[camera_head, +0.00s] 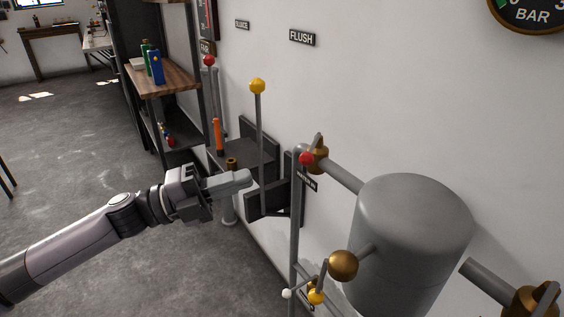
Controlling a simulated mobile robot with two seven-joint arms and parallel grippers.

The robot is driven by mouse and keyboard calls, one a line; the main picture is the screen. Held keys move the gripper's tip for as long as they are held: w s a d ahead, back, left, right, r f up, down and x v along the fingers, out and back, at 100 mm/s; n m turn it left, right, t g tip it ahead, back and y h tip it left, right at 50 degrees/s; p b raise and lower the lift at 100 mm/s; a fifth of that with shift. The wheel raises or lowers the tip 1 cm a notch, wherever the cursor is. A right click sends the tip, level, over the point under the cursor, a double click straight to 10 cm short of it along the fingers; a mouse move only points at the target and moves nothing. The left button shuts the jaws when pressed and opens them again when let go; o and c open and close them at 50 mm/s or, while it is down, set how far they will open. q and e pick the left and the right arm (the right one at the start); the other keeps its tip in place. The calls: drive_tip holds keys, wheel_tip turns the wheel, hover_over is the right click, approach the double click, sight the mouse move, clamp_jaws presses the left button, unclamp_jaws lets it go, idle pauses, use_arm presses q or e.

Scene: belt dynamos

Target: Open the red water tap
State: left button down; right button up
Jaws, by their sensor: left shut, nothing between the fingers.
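A red ball knob (306,158) sits at the top of the vertical grey pipe, right of centre. Just behind it is a brass valve (319,153) with an upright handle, on the pipe leading to the grey tank. My left gripper (247,179) is shut and empty. In the picture it is left of the red knob and slightly lower, with a clear gap between them. Its fingers point right, overlapping the dark bracket by the yellow-topped lever. Whether they touch the bracket, I cannot tell. My right gripper is not in view.
A yellow-topped lever (257,86) and a red-topped lever (209,60) stand along the wall. The grey tank (414,240) fills the lower right. Shelves (166,80) stand behind; open floor lies left.

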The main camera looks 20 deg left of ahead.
sight(302, 162)
use_arm(q)
drive_tip(key=p+x, duration=0.2)
drive_tip(key=x, duration=0.6)
drive_tip(key=shift+w+d, duration=0.15)
drive_tip(key=shift+d, duration=0.05)
drive_tip(key=shift+r, duration=0.1)
drive_tip(key=shift+d+r+n+t+y+p, duration=0.15)
drive_tip(key=shift+d+n+t+y+p, duration=0.4)
drive_tip(key=shift+t, duration=0.25)
drive_tip(key=w+d+n+t+y+p, duration=0.2)
drive_tip(key=d+n+t+y, duration=0.3)
drive_tip(key=d, duration=0.5)
drive_tip(key=shift+t+y, duration=0.3)
drive_tip(key=shift+y, duration=0.75)
drive_tip(key=shift+d, duration=0.15)
